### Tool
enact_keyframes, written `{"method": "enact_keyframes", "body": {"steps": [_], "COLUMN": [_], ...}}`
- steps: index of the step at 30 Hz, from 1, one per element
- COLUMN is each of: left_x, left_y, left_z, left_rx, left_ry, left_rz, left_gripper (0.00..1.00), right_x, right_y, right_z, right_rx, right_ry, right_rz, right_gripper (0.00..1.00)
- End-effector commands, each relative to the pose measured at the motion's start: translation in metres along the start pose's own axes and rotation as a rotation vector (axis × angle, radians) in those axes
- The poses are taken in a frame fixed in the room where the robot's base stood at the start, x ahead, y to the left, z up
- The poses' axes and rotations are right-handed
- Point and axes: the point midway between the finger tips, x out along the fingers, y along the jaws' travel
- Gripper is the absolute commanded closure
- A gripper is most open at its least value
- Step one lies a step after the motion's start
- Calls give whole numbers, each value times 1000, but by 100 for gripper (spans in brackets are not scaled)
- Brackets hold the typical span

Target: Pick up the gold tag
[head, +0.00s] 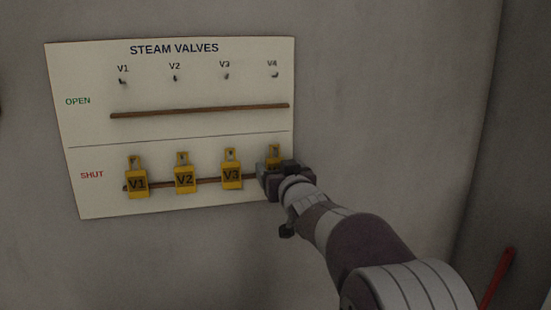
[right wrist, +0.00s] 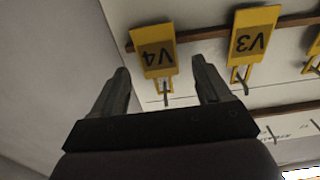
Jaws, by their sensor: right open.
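Several gold-yellow tags hang in a row on the SHUT half of the STEAM VALVES board. They are V1 (head: 137,181), V2 (head: 184,178), V3 (head: 231,174) and V4 (head: 274,152). V4 is mostly hidden by my right gripper (head: 268,175) in the head view, with only its top showing. In the right wrist view the V4 tag (right wrist: 156,58) appears upside down between the two spread fingers of my right gripper (right wrist: 159,70), with a gap on each side. V3 (right wrist: 252,38) hangs beside it, outside the fingers. My left gripper is not in view.
The white board (head: 85,140) is on a grey wall. Its OPEN half has a brown rail (head: 200,110) and bare pegs labelled V1 to V4. A brown rail (head: 208,182) runs by the tags. A red bar (head: 497,280) stands at the lower right.

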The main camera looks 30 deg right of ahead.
Motion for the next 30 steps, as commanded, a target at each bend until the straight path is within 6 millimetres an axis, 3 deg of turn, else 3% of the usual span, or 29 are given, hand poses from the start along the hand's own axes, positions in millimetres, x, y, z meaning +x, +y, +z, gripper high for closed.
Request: {"method": "enact_keyframes", "body": {"steps": [3, 9, 14, 15, 25, 30], "left_x": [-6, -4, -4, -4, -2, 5], "left_y": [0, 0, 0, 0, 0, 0], "left_z": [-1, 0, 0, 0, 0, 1], "left_rx": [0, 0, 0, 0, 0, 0], "left_ry": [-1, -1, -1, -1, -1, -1], "left_rz": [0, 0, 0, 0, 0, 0], "left_gripper": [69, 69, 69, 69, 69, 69], "right_x": [10, 10, 10, 10, 7, -12], "right_y": [0, 0, 0, 0, 0, 0], "right_z": [0, 2, 2, 2, 0, -17], "right_rx": [0, 0, 0, 0, -1, -1], "right_ry": [-1, -1, -2, -2, -1, 2], "right_rz": [0, 0, 0, 0, 0, -1], "right_gripper": [23, 27, 79, 83, 83, 83]}}
